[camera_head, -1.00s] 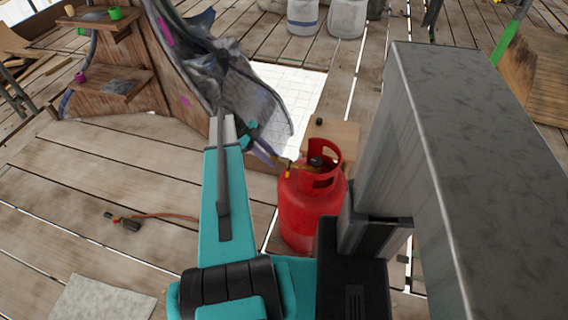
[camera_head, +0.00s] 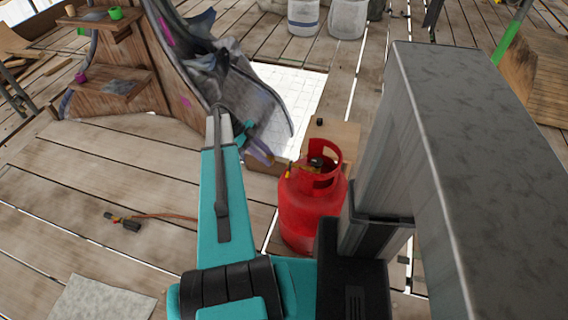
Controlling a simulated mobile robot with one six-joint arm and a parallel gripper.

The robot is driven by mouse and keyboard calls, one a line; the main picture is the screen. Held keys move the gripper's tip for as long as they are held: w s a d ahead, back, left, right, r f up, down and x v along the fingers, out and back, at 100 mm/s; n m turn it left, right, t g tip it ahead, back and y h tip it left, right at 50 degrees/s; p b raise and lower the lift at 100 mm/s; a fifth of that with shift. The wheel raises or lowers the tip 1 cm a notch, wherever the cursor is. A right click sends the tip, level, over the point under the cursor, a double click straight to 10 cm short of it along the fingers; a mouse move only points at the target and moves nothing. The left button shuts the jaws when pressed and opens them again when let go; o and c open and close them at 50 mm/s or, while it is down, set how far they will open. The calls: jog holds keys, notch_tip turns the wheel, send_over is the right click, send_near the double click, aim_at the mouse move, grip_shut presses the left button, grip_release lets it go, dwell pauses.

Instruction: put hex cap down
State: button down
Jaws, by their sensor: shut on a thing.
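My teal arm reaches forward from the bottom of the head view, left of the red gas cylinder. My gripper (camera_head: 259,151) shows small and partly hidden past the arm's far end, in front of the grey draped sheet and near the wooden block. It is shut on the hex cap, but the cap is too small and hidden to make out. I cannot tell whether the cap touches anything beneath it. A small dark round piece (camera_head: 319,121) sits on the wooden block (camera_head: 343,133); I cannot tell what it is.
The red gas cylinder (camera_head: 309,212) stands close to the right of my arm. A curved wooden structure with shelves (camera_head: 122,85) and the grey sheet (camera_head: 262,105) stand behind. A hose with a torch (camera_head: 124,222) lies on the planks at left. White buckets (camera_head: 303,17) stand at the back.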

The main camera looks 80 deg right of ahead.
jog(key=w+a+r+n+t+h+p, duration=0.1)
jog(key=w+a+r+n+t+h, duration=0.25)
jog(key=w, duration=0.85)
jog(key=w+a+r+n+h+p, duration=0.1)
jog(key=w+a+r+n+h, duration=0.35)
jog(key=w, duration=0.85)
jog(key=w+a+r+n+t+h+p, duration=0.15)
jog(key=w+r+n, duration=0.25)
jog(key=w+n, duration=0.55)
jog(key=w+a+r+n+t+p, duration=0.1)
jog(key=w+a+r+n+t, duration=0.35)
jog(key=w+a, duration=0.55)
jog(key=w+a+r+n+t+p, duration=0.1)
jog(key=w+a+r+n+t, duration=0.2)
jog(key=w+a+r, duration=0.6)
jog(key=w+a+r+n+t+y+p, duration=0.1)
jog(key=w+a+r+n, duration=0.3)
jog(key=a, duration=0.7)
jog(key=w+a+r+n+t+y, duration=0.2)
jog(key=w+a+r+n+y, duration=0.2)
jog(key=a, duration=0.7)
jog(key=w+a+r+n+t+y+p, duration=0.1)
jog(key=w+a+r+n, duration=0.4)
jog(key=a, duration=0.6)
jog(key=shift+w+r+t+y+p, duration=0.35)
jog(key=shift+r+t+y, duration=0.1)
jog(key=shift+y, duration=0.5)
jog(key=shift+s+f, duration=0.1)
jog(key=shift+s, duration=0.05)
